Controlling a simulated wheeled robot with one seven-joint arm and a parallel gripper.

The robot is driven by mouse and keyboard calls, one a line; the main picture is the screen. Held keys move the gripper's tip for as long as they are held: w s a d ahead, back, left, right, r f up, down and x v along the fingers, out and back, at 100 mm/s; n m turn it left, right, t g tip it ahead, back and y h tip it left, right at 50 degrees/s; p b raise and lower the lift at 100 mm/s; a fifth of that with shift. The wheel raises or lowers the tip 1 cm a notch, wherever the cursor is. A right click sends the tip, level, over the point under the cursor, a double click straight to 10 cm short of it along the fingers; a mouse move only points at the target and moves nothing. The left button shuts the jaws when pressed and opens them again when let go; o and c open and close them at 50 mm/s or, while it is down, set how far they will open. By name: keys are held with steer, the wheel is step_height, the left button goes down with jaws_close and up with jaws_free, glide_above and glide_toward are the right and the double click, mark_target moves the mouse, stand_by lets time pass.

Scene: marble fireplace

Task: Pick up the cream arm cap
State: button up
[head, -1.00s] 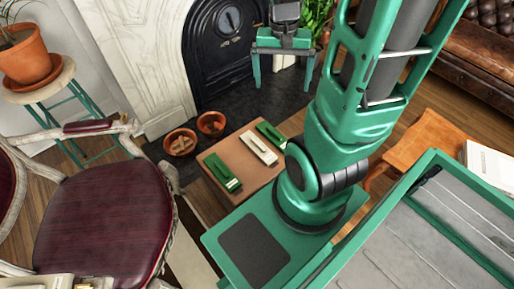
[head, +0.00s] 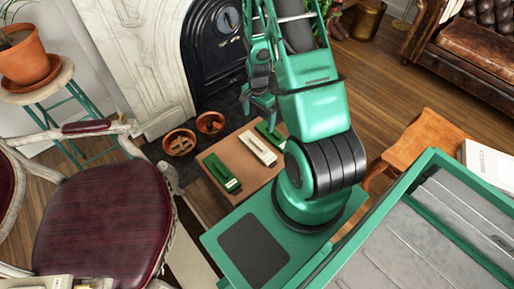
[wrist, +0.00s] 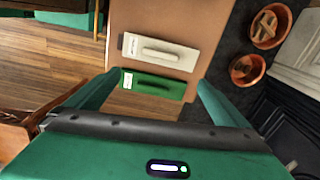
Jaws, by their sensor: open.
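The cream arm cap (head: 257,149) lies on a brown tabletop (head: 228,149) between two green caps. It is a long pale block with a raised grip, and shows whole in the wrist view (wrist: 182,57). My gripper (head: 260,112) is open and empty, above the back end of the table. In the wrist view its fingers (wrist: 158,84) spread on either side of the nearer green cap (wrist: 153,87), with the cream cap just beyond their tips. The gap between fingers and caps is hard to judge.
The other green cap (head: 221,172) lies at the table's near left. Two terracotta pots (head: 180,142) stand on the dark hearth beside the table. A red-seated chair (head: 104,222) stands left, and the marble fireplace (head: 135,55) rises behind.

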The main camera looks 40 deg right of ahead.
steer(key=m, duration=0.1)
glide_above(257, 143)
step_height(257, 143, down, 5)
steer(key=shift+f, duration=5.15)
steer(key=shift+c, duration=0.6)
steer(key=c, duration=1)
